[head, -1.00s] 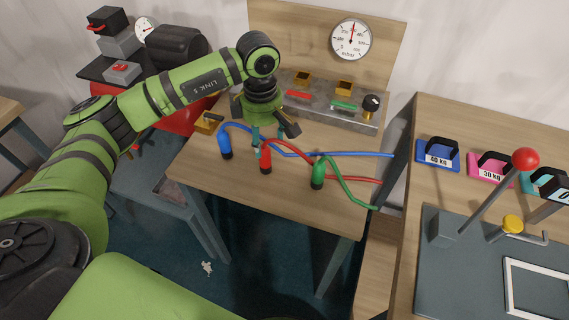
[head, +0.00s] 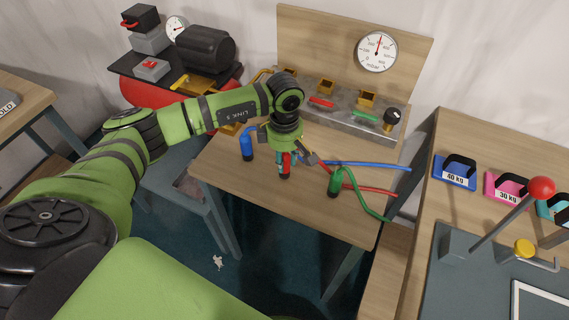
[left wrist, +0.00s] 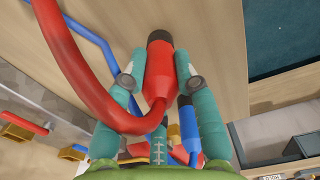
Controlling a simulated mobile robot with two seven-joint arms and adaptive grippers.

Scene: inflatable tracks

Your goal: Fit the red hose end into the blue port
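The red hose end (head: 284,171), with a black tip, stands on the wooden bench. My left gripper (head: 287,158) is lowered over it. In the left wrist view the teal fingers flank the red hose end (left wrist: 160,75), close against both sides; whether they press on it is unclear. The red hose (left wrist: 75,65) curves away from it at left. The blue port is not clear in the head view, where my arm covers part of the panel. A small blue bar (left wrist: 79,147) beside a gold bracket shows at lower left in the wrist view. My right gripper is not in view.
A blue hose end (head: 247,146) and a green hose end (head: 334,183) stand on either side. The grey panel (head: 345,122) with red and green bars and a black knob stands at the back, below a gauge (head: 377,52). The bench front is clear.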

